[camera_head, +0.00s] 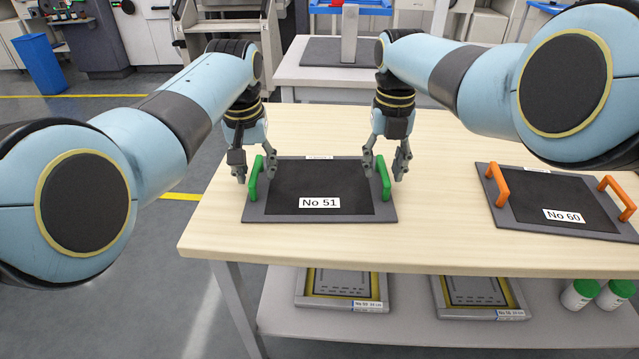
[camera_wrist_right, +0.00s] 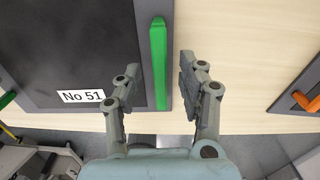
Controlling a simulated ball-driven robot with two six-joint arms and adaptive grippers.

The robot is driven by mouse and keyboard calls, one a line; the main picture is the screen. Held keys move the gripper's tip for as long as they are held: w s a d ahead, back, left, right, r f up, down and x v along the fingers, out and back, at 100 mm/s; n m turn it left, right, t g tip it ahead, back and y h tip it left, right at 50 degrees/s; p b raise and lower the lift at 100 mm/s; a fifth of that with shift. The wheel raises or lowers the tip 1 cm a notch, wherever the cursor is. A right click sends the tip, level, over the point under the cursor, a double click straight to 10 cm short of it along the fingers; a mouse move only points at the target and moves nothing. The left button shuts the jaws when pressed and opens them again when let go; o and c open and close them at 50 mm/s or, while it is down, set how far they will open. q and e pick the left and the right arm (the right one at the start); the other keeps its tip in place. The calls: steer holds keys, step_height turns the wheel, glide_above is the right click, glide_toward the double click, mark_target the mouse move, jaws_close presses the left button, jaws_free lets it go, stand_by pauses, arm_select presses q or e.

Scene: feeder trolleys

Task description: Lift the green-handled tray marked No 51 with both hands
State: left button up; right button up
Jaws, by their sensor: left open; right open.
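The dark tray marked No 51 (camera_head: 300,213) lies flat on the wooden table, with a green left handle (camera_head: 254,180) and a green right handle (camera_head: 384,180). My left gripper (camera_head: 256,172) is open, its fingers on either side of the left handle. My right gripper (camera_head: 385,172) is open, its fingers on either side of the right handle. The right wrist view shows the right handle (camera_wrist_right: 158,60) between the fingertips of my right gripper (camera_wrist_right: 160,74), with a gap on each side. No finger visibly grips a handle. How deep the fingertips reach is hard to tell.
A tray marked No 60 (camera_head: 535,217) with orange handles lies at the table's right. The wooden table (camera_head: 440,225) is bare between the trays. Below, a shelf (camera_head: 400,325) holds two yellow-edged trays and green-white bottles (camera_head: 578,293). Another table (camera_head: 300,75) stands behind.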

arm_select(q)
steer(key=shift+f, duration=0.55)
arm_select(e)
steer(key=shift+f, duration=0.5)
arm_select(q)
steer(key=shift+c, duration=0.2)
arm_select(e)
steer(key=shift+c, duration=0.2)
arm_select(q)
jaws_close()
arm_select(e)
jaws_close()
arm_select(q)
steer(key=shift+w+r, duration=0.1)
